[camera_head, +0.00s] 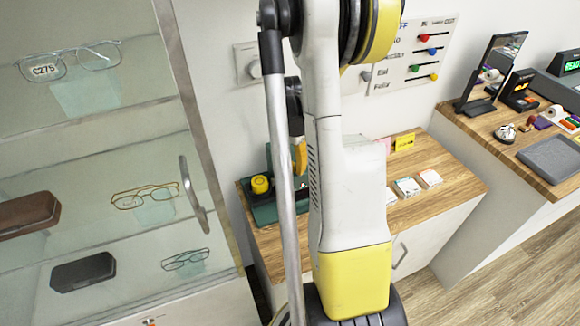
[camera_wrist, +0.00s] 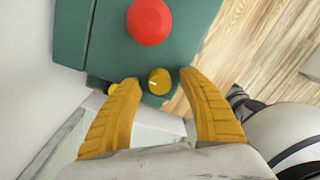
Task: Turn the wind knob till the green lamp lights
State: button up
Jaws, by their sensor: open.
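A round yellow knob (camera_wrist: 160,75) with a pale line mark sits near the edge of a green box (camera_wrist: 110,45) in the wrist view. A large red dome (camera_wrist: 150,20) is on the same box. A smaller yellow piece (camera_wrist: 112,88) shows by the left fingertip. My gripper (camera_wrist: 158,79) is open, its yellow fingertips on either side of the marked knob, with a gap on both sides. In the head view the green box (camera_head: 262,214) stands on the wooden counter, with a yellow cylinder (camera_head: 260,184) on it, partly behind my arm. I see no lit green lamp on it.
A glass cabinet (camera_head: 190,120) with spectacles stands at left. The wooden counter (camera_head: 450,180) carries small cards (camera_head: 407,187) and a yellow sign (camera_head: 404,142). A second counter (camera_head: 545,178) at right holds a mirror (camera_head: 490,75) and a grey tray (camera_head: 553,159).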

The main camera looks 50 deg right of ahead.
grip_shut()
